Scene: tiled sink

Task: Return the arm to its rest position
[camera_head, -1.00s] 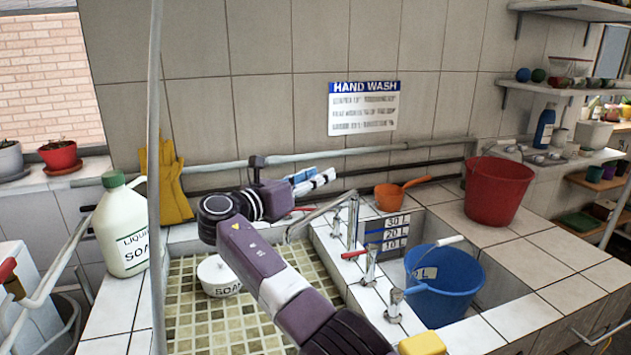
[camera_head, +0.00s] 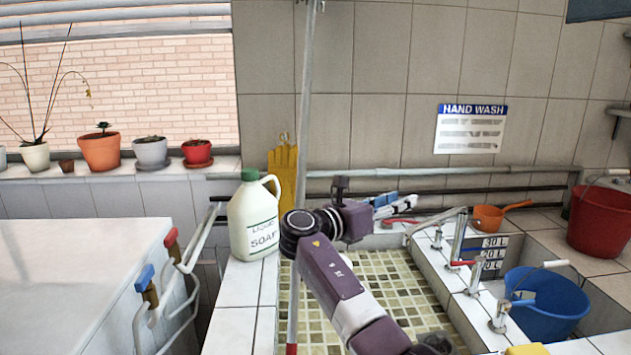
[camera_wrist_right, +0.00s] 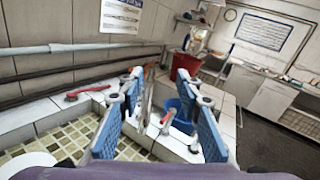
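My right arm reaches over the tiled basin (camera_head: 405,290). Its gripper (camera_head: 397,204) has pale blue and white fingers and is near the back wall pipes in the head view. In the right wrist view the two blue-padded fingers of this gripper (camera_wrist_right: 160,100) stand wide apart, with nothing held between them. The arm is extended forward and bent at the wrist. My left gripper is not in view.
A liquid soap bottle (camera_head: 253,216) stands left of the arm on the tiled ledge. Taps (camera_head: 500,316), a blue bucket (camera_head: 548,308), an orange pan (camera_head: 488,218) and a red bucket (camera_head: 603,220) are to the right. A vertical pole (camera_head: 305,120) rises near the arm.

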